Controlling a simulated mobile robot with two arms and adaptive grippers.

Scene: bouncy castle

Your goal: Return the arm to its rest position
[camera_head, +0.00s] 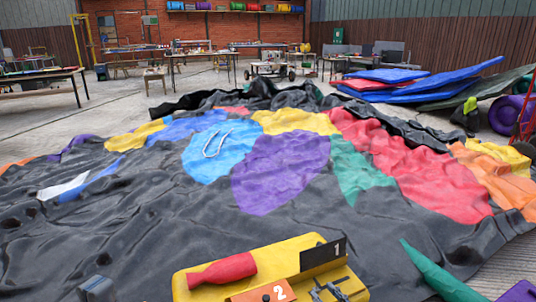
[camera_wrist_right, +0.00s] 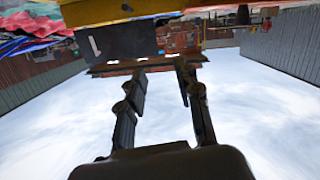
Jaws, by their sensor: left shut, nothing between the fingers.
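My left gripper (camera_head: 97,289) shows only in part at the bottom edge of the head view, to the left of a yellow tray (camera_head: 183,286); it is shut and empty. My right gripper (camera_head: 330,290) is at the tray's right part, just below a black plate marked 1 (camera_head: 322,255). In the right wrist view, which looks upside down, the two fingers of my right gripper (camera_wrist_right: 160,76) stand apart with nothing between them. The black plate (camera_wrist_right: 115,40) is beyond their tips there.
A red object (camera_head: 223,270) and an orange block marked 2 (camera_head: 262,293) are on the tray. A crumpled multicoloured castle sheet (camera_head: 283,168) covers the floor ahead. A green pointed object (camera_head: 437,270) is at lower right. Blue and red mats (camera_head: 425,85) and workbenches (camera_head: 200,55) stand further back.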

